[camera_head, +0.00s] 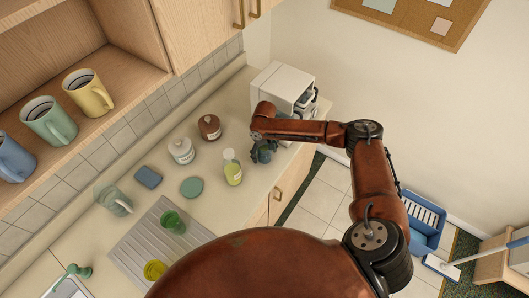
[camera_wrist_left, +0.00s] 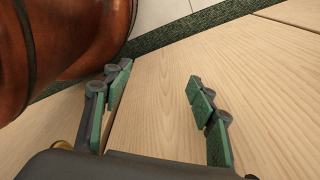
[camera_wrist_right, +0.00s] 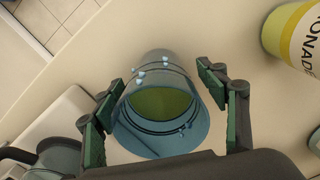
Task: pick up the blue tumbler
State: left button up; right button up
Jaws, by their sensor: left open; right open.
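The blue tumbler (camera_wrist_right: 178,142) stands on the counter in the right wrist view, its open mouth toward the camera and a yellow-green inside showing. My right gripper (camera_wrist_right: 160,78) is open, with one finger on each side of the tumbler; whether they touch it I cannot tell. In the head view my right gripper (camera_head: 263,152) is over the counter beside the lemonade bottle (camera_head: 232,168) and largely hides the tumbler. My left gripper (camera_wrist_left: 160,74) is open and empty in front of pale wooden cabinet fronts, outside the head view.
The lemonade bottle (camera_wrist_right: 297,35) is close on the tumbler's right in the right wrist view. A white coffee machine (camera_head: 283,85) stands behind the gripper.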

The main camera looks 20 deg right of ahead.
jog(key=shift+c, duration=0.5)
jog(key=c, duration=1.5)
jog(key=shift+r, duration=0.1)
